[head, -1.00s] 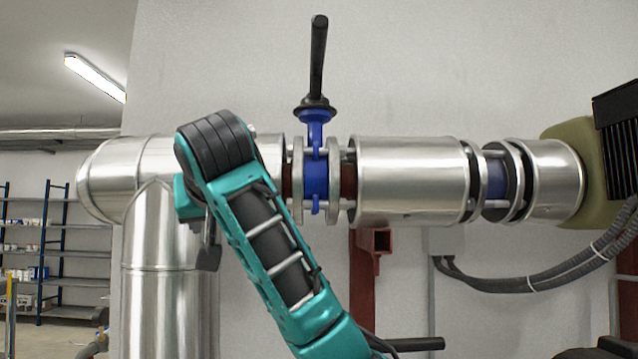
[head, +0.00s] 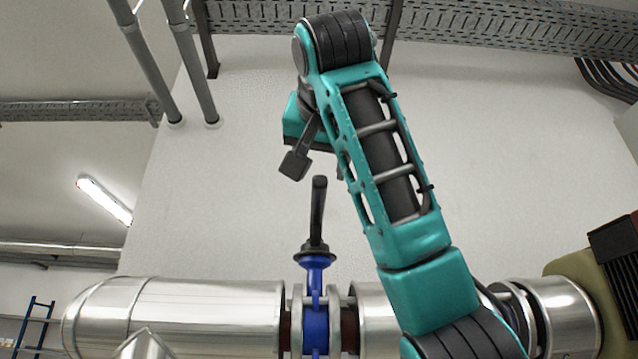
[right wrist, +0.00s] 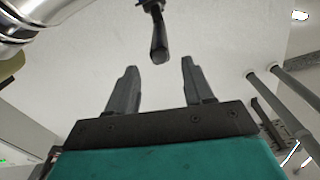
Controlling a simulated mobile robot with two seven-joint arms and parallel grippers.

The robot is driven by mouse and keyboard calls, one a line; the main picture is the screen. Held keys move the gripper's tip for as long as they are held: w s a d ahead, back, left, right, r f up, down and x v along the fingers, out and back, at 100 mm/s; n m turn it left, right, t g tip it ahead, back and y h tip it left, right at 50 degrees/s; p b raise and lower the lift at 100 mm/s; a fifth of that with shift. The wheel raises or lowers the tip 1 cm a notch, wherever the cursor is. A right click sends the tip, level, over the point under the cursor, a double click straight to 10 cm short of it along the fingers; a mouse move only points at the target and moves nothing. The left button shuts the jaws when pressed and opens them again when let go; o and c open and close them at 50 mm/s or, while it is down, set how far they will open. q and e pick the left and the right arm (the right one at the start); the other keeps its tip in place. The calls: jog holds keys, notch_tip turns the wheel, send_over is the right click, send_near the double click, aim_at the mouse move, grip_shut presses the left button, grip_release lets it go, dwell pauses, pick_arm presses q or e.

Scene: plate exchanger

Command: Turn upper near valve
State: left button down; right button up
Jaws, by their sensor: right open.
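The upper near valve has a black lever handle (head: 318,212) standing nearly upright on a blue valve body (head: 316,320) in the silver pipe. My right gripper (head: 300,165) is above the handle's top in the head view, with one dark finger clearly visible and the rest mostly hidden behind my arm. In the right wrist view my right gripper (right wrist: 158,85) is open, its two fingers apart. The handle (right wrist: 159,45) shows there with its end between and just beyond the fingertips, not gripped. My left gripper is out of view.
The silver pipe (head: 190,305) runs across the bottom, with flanges beside the valve. A cable tray (head: 480,30) crosses the top, and grey vertical pipes (head: 190,60) stand at the upper left. The white wall around the handle is clear.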

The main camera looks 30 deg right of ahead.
aim_at(319, 198)
jog(key=p+x, duration=0.2)
jog(key=x, duration=0.7)
jog(key=shift+w, duration=0.15)
jog(key=shift+c, duration=0.4)
grip_shut()
